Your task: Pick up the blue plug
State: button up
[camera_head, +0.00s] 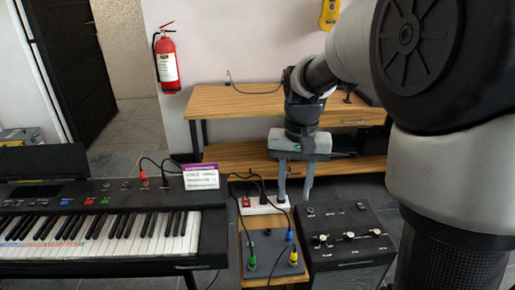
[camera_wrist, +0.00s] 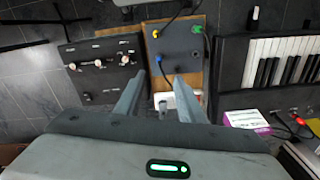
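The blue plug (camera_head: 289,236) stands in the dark grey panel on a narrow wooden board, near the panel's right side. My gripper (camera_head: 294,198) is open and points down above the power strip, behind the panel. In the wrist view my gripper (camera_wrist: 160,77) has its two fingers apart, with nothing held between them. The blue plug is apart from both fingers.
A green plug (camera_head: 252,262) and a yellow plug (camera_head: 293,256) stand near the blue plug. A white power strip (camera_head: 262,206) lies behind the panel. A black amplifier box (camera_head: 345,240) is at the right, a keyboard (camera_head: 100,225) at the left. Cables loop around the panel.

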jog(key=b, duration=0.3)
send_near(289, 232)
notch_tip(289, 232, down, 5)
jog(key=shift+w+f, duration=0.1)
jog(key=f, duration=0.2)
jog(key=f+b, duration=0.1)
jog(key=f, duration=0.2)
jog(key=shift+w+d+f, duration=0.1)
jog(key=shift+w+f, duration=0.05)
jog(key=shift+w, duration=0.1)
grip_shut()
